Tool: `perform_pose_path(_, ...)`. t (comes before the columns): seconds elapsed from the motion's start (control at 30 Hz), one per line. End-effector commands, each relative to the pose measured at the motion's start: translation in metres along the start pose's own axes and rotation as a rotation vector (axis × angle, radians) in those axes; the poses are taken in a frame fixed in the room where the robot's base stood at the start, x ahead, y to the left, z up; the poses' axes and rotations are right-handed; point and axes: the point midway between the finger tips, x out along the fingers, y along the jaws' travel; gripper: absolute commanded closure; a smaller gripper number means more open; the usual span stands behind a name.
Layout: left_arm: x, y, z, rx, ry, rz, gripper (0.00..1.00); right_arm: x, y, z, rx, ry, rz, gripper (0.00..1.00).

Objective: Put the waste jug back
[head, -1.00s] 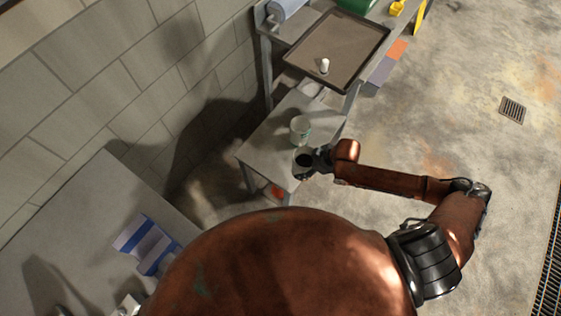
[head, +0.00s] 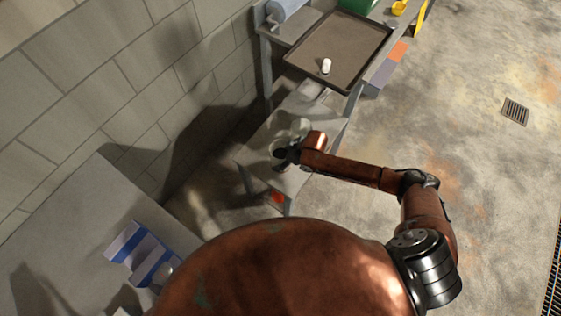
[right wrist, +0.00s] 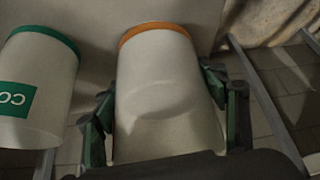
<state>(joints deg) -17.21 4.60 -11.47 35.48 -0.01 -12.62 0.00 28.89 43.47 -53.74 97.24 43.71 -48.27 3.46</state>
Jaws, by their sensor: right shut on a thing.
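A pale jug with an orange rim (right wrist: 160,90), which I take for the waste jug, is between the fingers of my right gripper (right wrist: 165,115) in the right wrist view. My right gripper (head: 284,154) is shut on it, at the small grey table (head: 262,143). In the head view the gripper and arm cover much of the jug. I cannot tell whether its base touches the tabletop. A second pale jug with a green rim and green label (right wrist: 38,85) stands to its left in the right wrist view, apart from it. My left gripper is not in view.
A rack with a brown tray (head: 340,45) stands behind the table, with a small white bottle (head: 326,66) on the tray. A block wall (head: 140,85) borders the left. Floor at right is open.

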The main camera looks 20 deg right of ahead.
Motion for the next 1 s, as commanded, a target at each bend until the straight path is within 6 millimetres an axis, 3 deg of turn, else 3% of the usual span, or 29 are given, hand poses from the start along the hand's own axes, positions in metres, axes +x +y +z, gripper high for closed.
perform_pose_path(0.23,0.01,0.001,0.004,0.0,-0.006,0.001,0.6,0.031,0.001,0.012,0.001,0.002,0.0,0.76)
perform_pose_path(0.67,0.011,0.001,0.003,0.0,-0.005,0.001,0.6,0.035,0.001,0.015,0.0,0.003,0.001,0.77)
perform_pose_path(0.7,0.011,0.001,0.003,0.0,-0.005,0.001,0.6,0.035,0.001,0.016,0.001,0.0,0.0,0.31)
perform_pose_path(0.9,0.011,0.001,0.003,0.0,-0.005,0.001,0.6,0.035,0.001,0.016,0.001,-0.001,0.0,0.17)
perform_pose_path(1.0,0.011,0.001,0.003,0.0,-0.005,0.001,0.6,0.035,0.001,0.016,0.001,0.0,0.0,0.16)
